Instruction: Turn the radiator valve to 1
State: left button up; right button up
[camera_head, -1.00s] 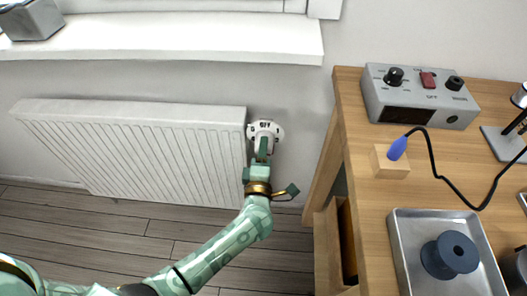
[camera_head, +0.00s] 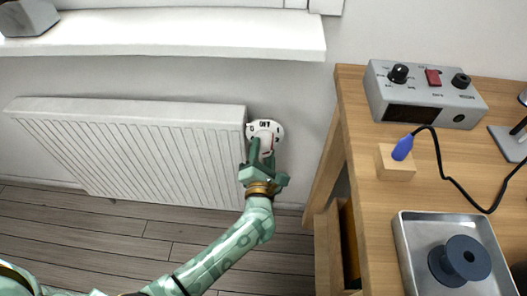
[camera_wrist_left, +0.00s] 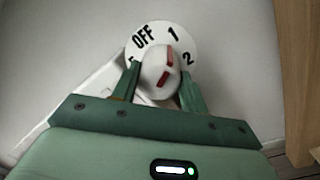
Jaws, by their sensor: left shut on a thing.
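The radiator valve is a white knob (camera_wrist_left: 157,72) with red marks, in front of a round white dial plate (camera_wrist_left: 188,40) on the wall. The plate shows OFF, 1 and 2 in the left wrist view. The red marks line up roughly toward the 1. In the head view the valve (camera_head: 266,134) sits at the radiator's upper right corner. My left gripper (camera_wrist_left: 160,85) is shut on the knob, one green finger on each side. It also shows in the head view (camera_head: 262,153), partly covering the knob. My right gripper is not in view.
The white radiator (camera_head: 130,145) is left of the valve, under a window sill (camera_head: 170,38). A wooden workbench (camera_head: 380,215) stands close on the right, with a grey control box (camera_head: 425,95) and a metal tray (camera_head: 405,245). A narrow strip of wall separates bench and valve.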

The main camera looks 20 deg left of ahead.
pick_arm(q)
jog(key=shift+s+f, duration=0.1)
jog(key=shift+f, duration=0.1)
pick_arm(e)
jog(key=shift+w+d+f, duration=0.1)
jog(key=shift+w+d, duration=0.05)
pick_arm(q)
jog(key=o, duration=1)
jog(key=shift+r, duration=0.1)
jog(key=p+v, duration=0.4)
jog(key=v, duration=1.2)
jog(key=shift+s+d, duration=0.1)
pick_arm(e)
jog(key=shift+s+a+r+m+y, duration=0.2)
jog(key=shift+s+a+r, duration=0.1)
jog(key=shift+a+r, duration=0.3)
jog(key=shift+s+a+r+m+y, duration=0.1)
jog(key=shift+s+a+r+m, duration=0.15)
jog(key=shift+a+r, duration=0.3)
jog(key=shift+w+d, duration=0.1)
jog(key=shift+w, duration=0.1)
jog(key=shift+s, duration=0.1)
